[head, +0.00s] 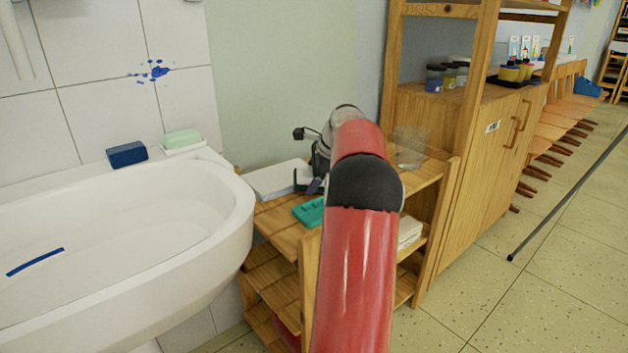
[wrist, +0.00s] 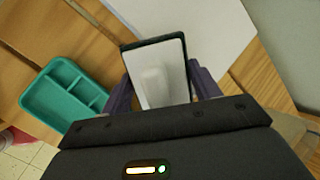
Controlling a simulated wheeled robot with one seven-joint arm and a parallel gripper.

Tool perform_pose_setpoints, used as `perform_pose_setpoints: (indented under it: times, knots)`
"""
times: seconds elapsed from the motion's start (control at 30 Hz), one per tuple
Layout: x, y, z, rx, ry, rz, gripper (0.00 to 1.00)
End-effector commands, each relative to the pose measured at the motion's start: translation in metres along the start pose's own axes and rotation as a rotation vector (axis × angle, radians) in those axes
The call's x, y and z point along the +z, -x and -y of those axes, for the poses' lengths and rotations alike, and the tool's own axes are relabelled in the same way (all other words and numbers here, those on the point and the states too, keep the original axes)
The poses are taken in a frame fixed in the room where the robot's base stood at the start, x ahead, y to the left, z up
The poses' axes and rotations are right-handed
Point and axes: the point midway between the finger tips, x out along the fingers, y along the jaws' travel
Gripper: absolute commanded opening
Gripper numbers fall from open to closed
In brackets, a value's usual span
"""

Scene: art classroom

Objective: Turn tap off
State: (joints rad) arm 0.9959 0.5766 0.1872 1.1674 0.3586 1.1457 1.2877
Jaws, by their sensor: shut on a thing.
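My gripper (head: 314,184) is over the small wooden shelf unit, right of the white sink (head: 225,225). In the wrist view its purple fingers (wrist: 160,75) are shut on a flat rectangular thing (wrist: 160,70) with a dark rim and a pale grey, glossy face. I cannot tell for sure what this thing is. No tap can be made out in either view. Only part of the sink is in view. A white pipe-like piece (head: 15,40) hangs at the upper left, cut off by the picture edge.
A teal divided tray (head: 309,212) and a white slab or paper stack (head: 275,178) lie on the shelf unit (head: 285,232). A clear glass (head: 409,148) stands behind my arm. A blue sponge (head: 127,154) and green soap (head: 182,138) sit on the sink's back ledge.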

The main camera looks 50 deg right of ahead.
Motion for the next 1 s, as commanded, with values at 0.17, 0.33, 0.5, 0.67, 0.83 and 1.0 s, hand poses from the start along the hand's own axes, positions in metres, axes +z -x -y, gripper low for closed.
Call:
perform_pose_setpoints:
  times: [0.17,0.33,0.5,0.67,0.83,1.0]
  knots:
    - [0.0,0.0,0.0,-0.001,0.0,0.0,0.34]
    - [0.001,0.003,0.002,-0.002,0.001,0.0,0.34]
    - [0.01,0.025,0.01,-0.005,0.002,-0.001,0.34]
    - [0.023,0.055,0.021,-0.004,0.002,-0.001,0.34]
    - [0.032,0.078,0.03,-0.003,0.001,-0.001,0.34]
    - [0.036,0.087,0.033,-0.002,0.001,-0.001,0.34]
